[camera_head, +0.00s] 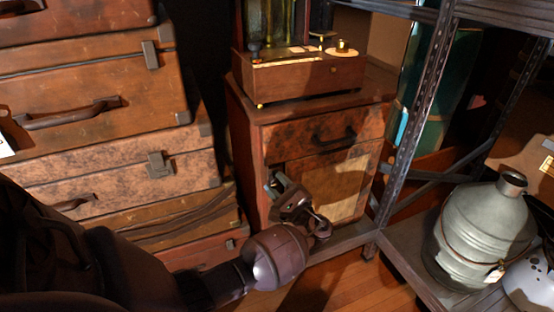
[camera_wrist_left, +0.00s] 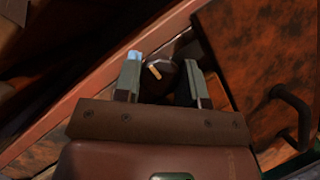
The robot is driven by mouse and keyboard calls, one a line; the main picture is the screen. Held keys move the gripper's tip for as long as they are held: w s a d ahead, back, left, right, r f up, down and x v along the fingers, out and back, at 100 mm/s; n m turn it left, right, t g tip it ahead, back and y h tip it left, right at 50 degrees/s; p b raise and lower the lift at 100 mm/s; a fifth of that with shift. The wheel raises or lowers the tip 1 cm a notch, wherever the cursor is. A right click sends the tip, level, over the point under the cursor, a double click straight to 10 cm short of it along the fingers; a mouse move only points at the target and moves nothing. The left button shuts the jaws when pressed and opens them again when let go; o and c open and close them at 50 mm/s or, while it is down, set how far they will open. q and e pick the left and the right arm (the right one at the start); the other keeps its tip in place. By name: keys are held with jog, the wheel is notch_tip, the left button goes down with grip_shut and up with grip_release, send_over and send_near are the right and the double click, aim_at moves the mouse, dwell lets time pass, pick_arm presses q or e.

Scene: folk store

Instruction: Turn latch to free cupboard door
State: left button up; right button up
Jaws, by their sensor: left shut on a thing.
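The small wooden cupboard (camera_head: 255,165) stands in the middle of the head view. Its lower door (camera_head: 350,188) has a lighter panel and looks closed. My left gripper (camera_head: 279,186) is at the door's left edge, and its arm comes in from the lower left. In the left wrist view, the two fingers of the left gripper (camera_wrist_left: 162,80) are on either side of a dark latch (camera_wrist_left: 158,72) with a small bright mark. The gripper is shut on this latch. In the head view the gripper hides the latch. My right gripper is not in view.
A drawer (camera_head: 290,133) with a dark handle (camera_head: 333,138) is above the door. A wooden device (camera_head: 305,76) stands on the cupboard. Stacked suitcases (camera_head: 100,90) crowd the left. A metal shelf post (camera_head: 413,115) and a grey can (camera_head: 485,225) are at right.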

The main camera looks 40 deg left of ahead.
pick_arm(q)
jog(key=shift+d, duration=0.1)
jog(key=o, duration=0.6)
jog(key=shift+o, duration=0.2)
jog(key=shift+d, duration=0.1)
jog(key=v, duration=1)
jog(key=shift+d+p, duration=0.3)
jog(key=shift+p, duration=0.05)
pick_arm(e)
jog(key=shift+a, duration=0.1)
pick_arm(q)
jog(key=shift+f, duration=0.15)
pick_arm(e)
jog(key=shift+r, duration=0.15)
